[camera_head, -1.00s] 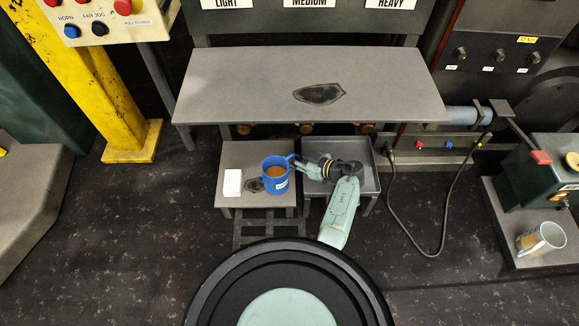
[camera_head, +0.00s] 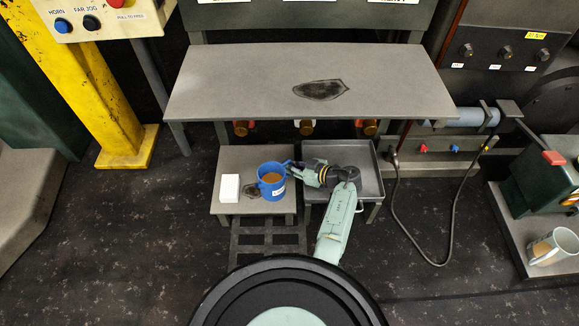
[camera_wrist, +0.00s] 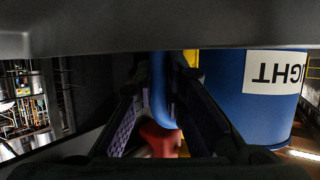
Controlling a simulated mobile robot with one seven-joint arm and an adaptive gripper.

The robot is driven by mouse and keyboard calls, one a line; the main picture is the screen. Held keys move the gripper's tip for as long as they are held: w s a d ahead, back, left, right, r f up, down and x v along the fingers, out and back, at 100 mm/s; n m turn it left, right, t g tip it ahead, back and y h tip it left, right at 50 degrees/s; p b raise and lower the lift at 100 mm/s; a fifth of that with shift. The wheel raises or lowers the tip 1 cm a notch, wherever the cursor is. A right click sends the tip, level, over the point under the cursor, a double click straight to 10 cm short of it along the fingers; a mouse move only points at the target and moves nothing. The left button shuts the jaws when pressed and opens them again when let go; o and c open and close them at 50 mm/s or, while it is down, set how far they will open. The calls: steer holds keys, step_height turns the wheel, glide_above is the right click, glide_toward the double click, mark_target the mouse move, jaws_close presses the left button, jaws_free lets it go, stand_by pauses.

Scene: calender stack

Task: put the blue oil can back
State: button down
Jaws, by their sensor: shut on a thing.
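The blue oil can (camera_head: 271,185) is an open mug-like can with brown liquid in it and a white label. It is over the left stand (camera_head: 226,207), next to a dark patch (camera_head: 252,192); I cannot tell whether it touches the top. Its handle points right, toward my gripper (camera_head: 297,169). In the wrist view the can (camera_wrist: 235,100) is large on the right, its label reading "LIGHT" upside down. There my gripper (camera_wrist: 165,125) is shut around the blue handle (camera_wrist: 159,90).
A white block (camera_head: 230,188) stands left of the can. A grey tray (camera_head: 371,185) lies under my wrist at right. The bench (camera_head: 230,85) overhangs behind, with taps (camera_head: 306,127) beneath its front edge. A mug (camera_head: 552,247) is far right.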

steer(key=c, duration=2.1)
jaws_free()
steer(key=shift+f, duration=0.1)
steer(key=o, duration=0.4)
steer(key=shift+o, duration=0.2)
steer(key=shift+d+r, duration=0.15)
steer(key=shift+r, duration=0.2)
steer(key=p+v, duration=0.7)
steer(key=v, duration=0.3)
steer(key=shift+s+d, duration=0.2)
steer(key=shift+s, duration=0.05)
steer(key=shift+s+d+r, duration=0.1)
steer(key=shift+s+d, duration=0.2)
steer(key=shift+d, duration=0.1)
steer(key=shift+s, duration=0.1)
